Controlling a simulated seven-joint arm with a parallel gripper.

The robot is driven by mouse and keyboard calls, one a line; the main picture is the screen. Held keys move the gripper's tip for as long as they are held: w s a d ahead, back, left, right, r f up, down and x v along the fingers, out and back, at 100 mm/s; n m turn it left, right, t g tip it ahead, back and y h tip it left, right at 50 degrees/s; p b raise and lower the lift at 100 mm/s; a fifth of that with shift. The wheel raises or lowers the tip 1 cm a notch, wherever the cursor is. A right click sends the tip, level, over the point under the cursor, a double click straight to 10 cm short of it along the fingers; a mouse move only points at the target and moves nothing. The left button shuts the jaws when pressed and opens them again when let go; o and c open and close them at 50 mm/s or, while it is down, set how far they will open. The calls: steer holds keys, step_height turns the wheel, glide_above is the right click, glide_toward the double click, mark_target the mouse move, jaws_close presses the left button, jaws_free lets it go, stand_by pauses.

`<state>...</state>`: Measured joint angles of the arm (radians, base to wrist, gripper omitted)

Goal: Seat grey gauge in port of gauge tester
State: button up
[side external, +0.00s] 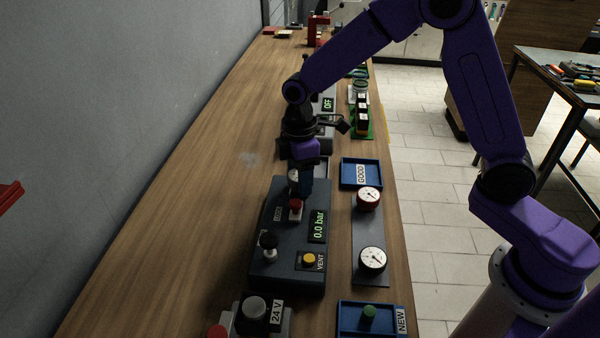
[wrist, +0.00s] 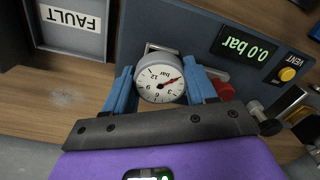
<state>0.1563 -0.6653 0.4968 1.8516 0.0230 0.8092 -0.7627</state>
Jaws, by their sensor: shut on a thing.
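The grey gauge (wrist: 160,79) has a white dial with a red needle, seen face-on in the wrist view. My gripper (wrist: 158,88) is shut on it, one blue finger on each side. In the side view my gripper (side external: 304,186) is over the far end of the gauge tester (side external: 285,265), and the gauge is mostly hidden there. The tester is a dark box with a display (wrist: 243,47) reading 0.0 bar. A red part (wrist: 222,90) of it is just right of my right finger. The port is hidden, so I cannot tell whether the gauge touches it.
A blue GOOD tray (side external: 346,184) and a blue NEW tray (side external: 346,327) holding a green-topped item stand to the right. Two gauges, one red (side external: 368,198) and one dark-rimmed (side external: 372,259), stand on a plate between. A FAULT tray (wrist: 99,47) is near. The bench at left is clear.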

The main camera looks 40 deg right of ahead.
steer(key=shift+f, duration=0.25)
steer(key=shift+f, duration=0.1)
stand_by(0.3)
steer(key=o, duration=1.2)
steer(key=shift+s, duration=0.1)
steer(key=shift+a, duration=0.1)
steer(key=shift+s+f, duration=0.1)
steer(key=shift+s, duration=0.05)
steer(key=shift+c, duration=0.9)
